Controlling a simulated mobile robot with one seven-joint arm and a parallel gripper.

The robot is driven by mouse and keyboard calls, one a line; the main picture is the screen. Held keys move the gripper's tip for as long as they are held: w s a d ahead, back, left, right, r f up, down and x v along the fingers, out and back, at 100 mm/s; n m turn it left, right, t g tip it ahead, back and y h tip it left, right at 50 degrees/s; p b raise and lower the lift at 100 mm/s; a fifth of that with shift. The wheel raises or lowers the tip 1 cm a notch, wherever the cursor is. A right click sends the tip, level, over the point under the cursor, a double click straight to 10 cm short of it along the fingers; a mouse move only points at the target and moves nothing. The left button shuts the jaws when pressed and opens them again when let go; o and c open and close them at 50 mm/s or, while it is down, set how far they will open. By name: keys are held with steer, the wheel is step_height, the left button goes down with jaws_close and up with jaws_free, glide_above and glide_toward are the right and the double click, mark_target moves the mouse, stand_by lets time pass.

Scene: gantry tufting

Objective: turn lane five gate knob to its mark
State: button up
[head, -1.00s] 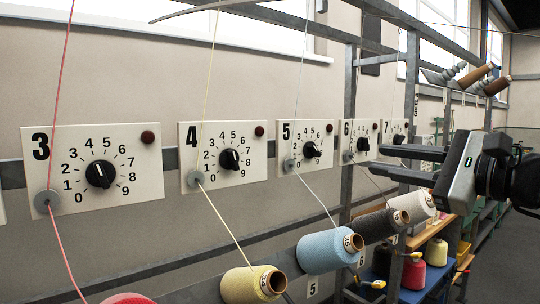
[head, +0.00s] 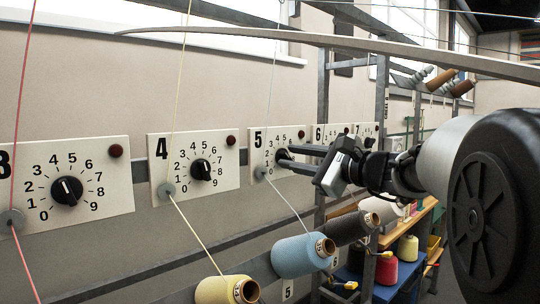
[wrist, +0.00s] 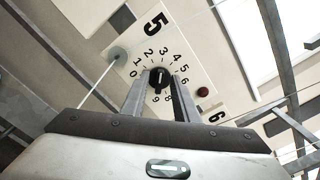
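The lane five panel (head: 255,172) is a cream plate with a big 5, a ring of numbers and a red-brown round light at its upper right. Its black gate knob (head: 279,155) is partly hidden by my gripper (head: 284,157). In the wrist view the knob (wrist: 159,75) shows between the tips of my gripper (wrist: 161,84). The fingers are apart, one on each side of it; whether they touch it I cannot tell. The knob's white pointer points roughly at 2 to 3. No separate target mark can be made out.
Panel four (head: 167,193) is to the left; panels six and seven are partly behind my arm. A white yarn runs through the grey disc (wrist: 117,54) beside the lane five dial. Yarn cones, including a blue one (head: 298,256), stand below. A thin curved bar crosses above.

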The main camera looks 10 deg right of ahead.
steer(key=shift+w+a, duration=0.15)
steer(key=shift+w, duration=0.1)
jaws_close()
steer(key=shift+f+b, duration=0.2)
steer(key=shift+b, duration=0.45)
